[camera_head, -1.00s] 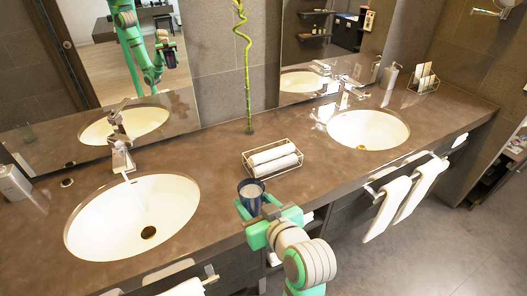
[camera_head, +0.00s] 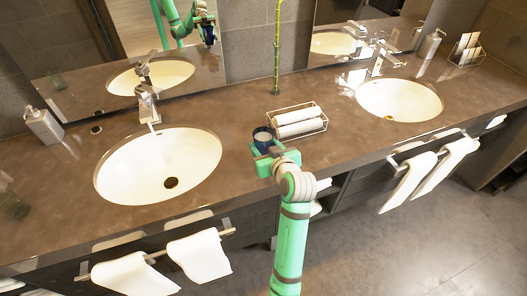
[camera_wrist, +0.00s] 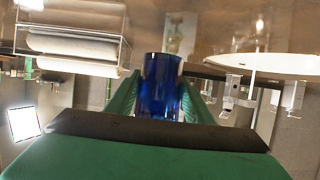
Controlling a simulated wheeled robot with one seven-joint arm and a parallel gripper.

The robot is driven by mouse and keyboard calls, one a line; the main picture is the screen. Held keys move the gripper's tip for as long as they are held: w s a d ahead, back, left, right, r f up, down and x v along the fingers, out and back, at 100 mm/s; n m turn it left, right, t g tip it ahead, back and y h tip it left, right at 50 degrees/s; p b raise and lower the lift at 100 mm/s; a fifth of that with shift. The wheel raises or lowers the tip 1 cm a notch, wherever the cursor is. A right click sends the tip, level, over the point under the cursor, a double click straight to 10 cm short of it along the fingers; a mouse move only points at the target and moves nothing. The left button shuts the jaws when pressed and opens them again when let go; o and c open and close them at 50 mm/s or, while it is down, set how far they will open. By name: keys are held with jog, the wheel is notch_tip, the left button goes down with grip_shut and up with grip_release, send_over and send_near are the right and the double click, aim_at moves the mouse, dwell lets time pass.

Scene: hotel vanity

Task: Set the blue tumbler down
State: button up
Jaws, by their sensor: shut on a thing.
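The blue tumbler (camera_head: 263,135) is dark blue with an open top. It is at the counter's front part, between the two sinks and just left of the wire basket. My gripper (camera_head: 272,156) is shut on it from the front side. In the wrist view the tumbler (camera_wrist: 161,86) stands between the two green fingers (camera_wrist: 160,98), one on each side. The tumbler looks about upright. Its base is hidden by my gripper in the head view, so I cannot tell whether it touches the brown counter (camera_head: 235,110).
A wire basket with rolled white towels (camera_head: 298,121) stands close to the right of the tumbler. The left sink (camera_head: 150,160) and right sink (camera_head: 398,100) lie to either side. A green bamboo stalk (camera_head: 277,50) stands behind. Bare counter lies between the left sink and tumbler.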

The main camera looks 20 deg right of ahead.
aim_at(264, 152)
jog(key=shift+w+f, duration=0.15)
jog(key=shift+w, duration=0.05)
jog(key=f, duration=0.3)
jog(key=shift+w+d, duration=0.15)
jog(key=shift+w, duration=0.1)
jog(key=shift+s+d+f, duration=0.15)
jog(key=shift+d, duration=0.05)
jog(key=shift+a, duration=0.5)
jog(key=shift+f, duration=0.15)
jog(key=o, duration=1.1)
jog(key=shift+o, duration=0.2)
jog(key=shift+d, duration=0.2)
